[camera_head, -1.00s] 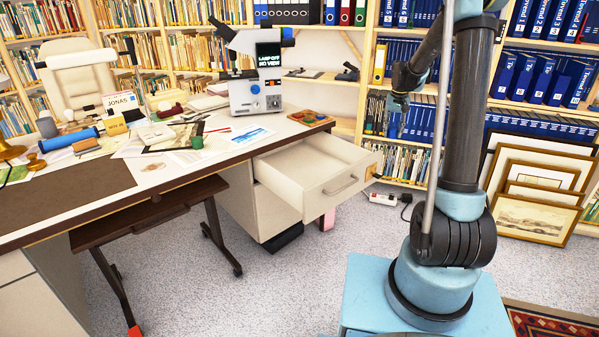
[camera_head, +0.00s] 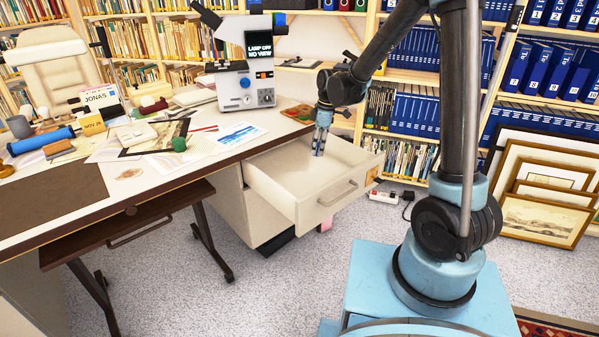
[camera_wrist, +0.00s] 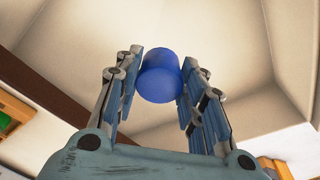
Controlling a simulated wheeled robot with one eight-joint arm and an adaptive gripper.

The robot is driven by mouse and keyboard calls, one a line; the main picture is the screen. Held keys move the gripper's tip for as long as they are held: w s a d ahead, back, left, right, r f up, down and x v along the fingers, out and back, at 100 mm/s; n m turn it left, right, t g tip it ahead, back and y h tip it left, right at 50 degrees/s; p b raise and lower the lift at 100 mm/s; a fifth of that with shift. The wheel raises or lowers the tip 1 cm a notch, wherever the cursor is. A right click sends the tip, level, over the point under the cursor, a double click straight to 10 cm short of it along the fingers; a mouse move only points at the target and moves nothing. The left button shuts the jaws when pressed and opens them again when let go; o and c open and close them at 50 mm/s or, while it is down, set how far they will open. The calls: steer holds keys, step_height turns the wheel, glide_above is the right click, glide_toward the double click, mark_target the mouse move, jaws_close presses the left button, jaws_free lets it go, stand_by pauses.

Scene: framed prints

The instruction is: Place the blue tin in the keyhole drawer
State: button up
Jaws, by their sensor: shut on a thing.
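The blue tin (camera_wrist: 160,80) is between the two fingertips of my gripper (camera_wrist: 158,88) in the wrist view. My gripper is shut on it, and the tin's round end faces the camera. In the head view my gripper (camera_head: 319,150) points down over the open drawer (camera_head: 322,207), and the tin is too small to make out clearly there. The drawer is cream, pulled out from under the desk's right end, with a metal handle on its front. Its pale interior fills most of the wrist view and looks empty. I cannot tell the tin's height above the drawer floor.
An orange-brown tray (camera_head: 297,112) lies at the desk's corner. Framed prints (camera_head: 545,215) lean at right. Bookshelves stand behind.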

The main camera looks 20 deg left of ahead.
glide_above(313, 176)
steer(key=f, duration=0.5)
steer(key=shift+w+d+f, duration=0.15)
steer(key=shift+w+d, duration=0.05)
steer(key=shift+d, duration=0.05)
steer(key=shift+f, duration=2.35)
steer(key=o, duration=1)
steer(key=shift+f, duration=0.1)
steer(key=shift+o, duration=0.2)
